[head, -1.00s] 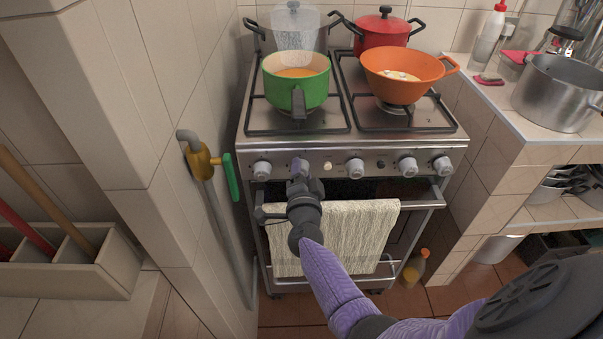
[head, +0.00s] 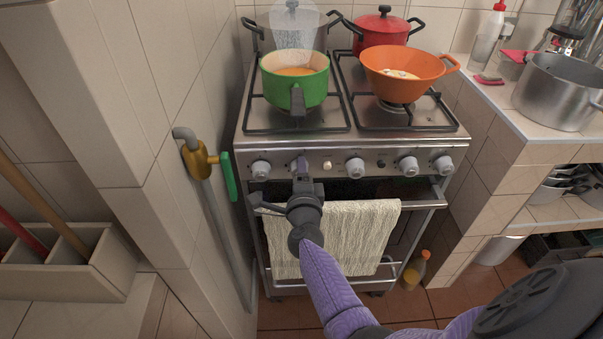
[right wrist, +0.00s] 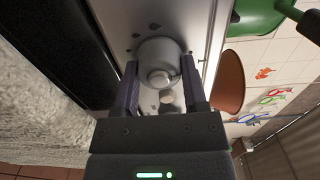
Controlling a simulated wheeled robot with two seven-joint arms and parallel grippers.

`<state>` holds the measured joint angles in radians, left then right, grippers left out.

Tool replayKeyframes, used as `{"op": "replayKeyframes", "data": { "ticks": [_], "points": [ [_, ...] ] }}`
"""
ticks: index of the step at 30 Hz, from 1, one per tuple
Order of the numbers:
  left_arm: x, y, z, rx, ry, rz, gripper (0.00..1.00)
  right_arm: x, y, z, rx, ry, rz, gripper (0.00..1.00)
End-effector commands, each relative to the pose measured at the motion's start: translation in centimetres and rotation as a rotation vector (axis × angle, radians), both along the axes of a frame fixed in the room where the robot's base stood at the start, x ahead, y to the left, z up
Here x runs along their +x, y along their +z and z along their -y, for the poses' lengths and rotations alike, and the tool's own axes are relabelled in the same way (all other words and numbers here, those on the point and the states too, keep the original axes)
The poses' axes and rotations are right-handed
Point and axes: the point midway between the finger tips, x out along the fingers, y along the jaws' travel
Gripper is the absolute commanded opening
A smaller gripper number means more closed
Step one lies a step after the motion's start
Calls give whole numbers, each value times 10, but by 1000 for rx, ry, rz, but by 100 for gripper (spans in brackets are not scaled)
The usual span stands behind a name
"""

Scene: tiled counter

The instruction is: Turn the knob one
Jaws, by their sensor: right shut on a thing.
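The stove (head: 400,145) has a front panel with a row of grey knobs. Other knobs stand at the far left (head: 261,169), the middle (head: 354,168) and the right (head: 407,166) of the panel. My left gripper is not in view.
A green pot (head: 295,85), an orange pan (head: 405,72) and a red pot (head: 381,33) stand on the hob. A towel (head: 355,235) hangs on the oven handle below my arm. A green-handled gas valve (head: 228,176) projects from the left wall.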

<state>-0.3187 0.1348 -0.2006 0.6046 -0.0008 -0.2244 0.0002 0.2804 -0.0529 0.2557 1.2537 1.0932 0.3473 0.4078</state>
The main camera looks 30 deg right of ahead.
Motion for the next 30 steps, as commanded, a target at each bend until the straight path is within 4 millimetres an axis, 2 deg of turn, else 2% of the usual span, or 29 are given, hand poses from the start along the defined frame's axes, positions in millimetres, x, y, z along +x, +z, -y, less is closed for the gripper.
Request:
{"op": "replayKeyframes", "data": {
  "ticks": [11,12,16,17,26,30],
  "points": [
    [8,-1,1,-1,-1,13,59,0,-1,0,7,1,1,0],
    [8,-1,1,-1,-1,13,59,0,-1,0,7,1,1,59],
    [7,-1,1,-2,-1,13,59,0,-1,0,5,0,1,87],
    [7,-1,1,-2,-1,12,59,0,-1,0,5,0,1,90],
    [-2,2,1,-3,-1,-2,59,-2,0,-1,4,0,0,90],
    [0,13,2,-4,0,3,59,-20,3,-12,4,1,-1,90]
  ]
}}
